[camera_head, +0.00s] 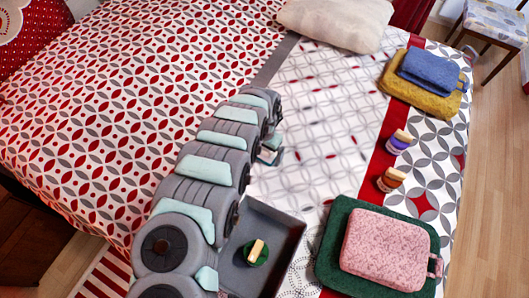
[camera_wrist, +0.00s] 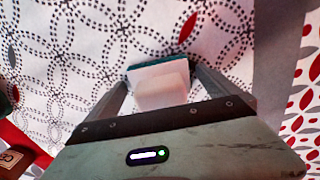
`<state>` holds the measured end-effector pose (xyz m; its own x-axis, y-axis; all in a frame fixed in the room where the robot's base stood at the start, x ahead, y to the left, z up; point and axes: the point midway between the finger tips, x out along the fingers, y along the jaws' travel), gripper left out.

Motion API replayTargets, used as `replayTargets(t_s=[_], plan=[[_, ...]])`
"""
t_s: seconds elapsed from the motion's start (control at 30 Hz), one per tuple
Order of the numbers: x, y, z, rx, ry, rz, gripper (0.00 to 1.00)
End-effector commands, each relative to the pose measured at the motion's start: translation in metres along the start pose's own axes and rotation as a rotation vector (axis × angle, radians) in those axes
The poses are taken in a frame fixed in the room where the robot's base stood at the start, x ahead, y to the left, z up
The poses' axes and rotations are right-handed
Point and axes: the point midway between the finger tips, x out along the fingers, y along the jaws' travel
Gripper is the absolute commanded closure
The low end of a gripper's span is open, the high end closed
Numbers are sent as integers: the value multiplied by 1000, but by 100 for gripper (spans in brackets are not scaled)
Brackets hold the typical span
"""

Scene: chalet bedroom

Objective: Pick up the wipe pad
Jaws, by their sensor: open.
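A small block with a pale whitish-pink top and a dark teal base, which looks like the wipe pad (camera_wrist: 160,82), lies on the patterned bed cover in the wrist view. My gripper (camera_wrist: 159,72) is open, with one finger on each side of the block. I cannot tell whether either finger touches it. In the head view my gripper (camera_head: 270,152) is low over the white part of the bed, and my arm and gripper largely hide the block there.
A grey tray (camera_head: 290,225) holds a small yellow-and-green block (camera_head: 257,252). Two small layered blocks (camera_head: 400,141) (camera_head: 391,179) lie on the red stripe. A pink pad (camera_head: 385,250) lies on a green mat (camera_head: 335,235); a blue pad (camera_head: 430,72) lies on a yellow one (camera_head: 395,85). A pillow (camera_head: 335,20) is at the top.

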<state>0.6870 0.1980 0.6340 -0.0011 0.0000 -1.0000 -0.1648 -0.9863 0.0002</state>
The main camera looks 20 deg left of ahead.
Motion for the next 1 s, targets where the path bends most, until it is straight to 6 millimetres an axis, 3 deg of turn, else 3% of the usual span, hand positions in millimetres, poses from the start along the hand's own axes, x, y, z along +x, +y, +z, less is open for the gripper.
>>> replayTargets(t_s=[0.17,0.9,1.0], plan=[[0,0,0,0,1,0,0],[0,0,0,-1,1,0,60],[0,0,0,-1,1,0,60]])
